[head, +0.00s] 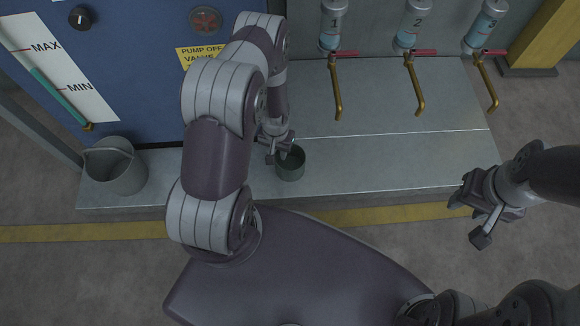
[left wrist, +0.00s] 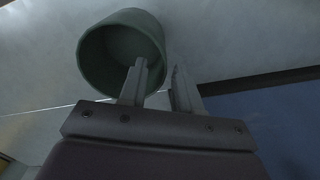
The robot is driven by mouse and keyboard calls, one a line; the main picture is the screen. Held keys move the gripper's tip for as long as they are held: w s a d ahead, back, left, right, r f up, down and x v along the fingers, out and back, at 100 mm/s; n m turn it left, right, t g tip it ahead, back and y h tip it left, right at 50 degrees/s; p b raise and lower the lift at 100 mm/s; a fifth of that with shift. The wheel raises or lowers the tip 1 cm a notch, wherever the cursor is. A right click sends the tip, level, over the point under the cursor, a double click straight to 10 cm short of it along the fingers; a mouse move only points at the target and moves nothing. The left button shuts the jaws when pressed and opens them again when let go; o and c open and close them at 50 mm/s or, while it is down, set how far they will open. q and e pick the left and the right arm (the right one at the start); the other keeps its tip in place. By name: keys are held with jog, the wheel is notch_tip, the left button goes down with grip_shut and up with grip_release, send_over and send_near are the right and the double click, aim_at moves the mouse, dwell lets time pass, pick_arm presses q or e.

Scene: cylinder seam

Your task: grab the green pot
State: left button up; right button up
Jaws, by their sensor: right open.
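The green pot (head: 290,166) is a small, open, grey-green cylinder upright on the metal bench, near its front edge. It also shows in the left wrist view (left wrist: 105,62), at the upper left. My left gripper (head: 278,152) is at the pot's left rim. In the left wrist view my left fingers (left wrist: 160,82) are apart; one overlaps the pot's opening and the other lies just outside its wall. Whether either finger touches the wall cannot be told. My right gripper (head: 468,220) is open and empty, off to the right past the bench's end.
A grey bucket (head: 115,168) stands at the bench's left end. Three numbered dispensers with red handles and brass spouts (head: 337,92) hang along the back. The metal bench (head: 400,165) is clear right of the pot. A blue panel (head: 130,75) rises behind.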

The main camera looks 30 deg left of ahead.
aim_at(277, 157)
pick_arm(q)
notch_tip(277, 157, down, 5)
jog(key=b, duration=0.3)
jog(key=shift+a+r, duration=0.1)
jog(key=shift+a, duration=0.05)
jog(key=shift+r, duration=0.25)
grip_shut()
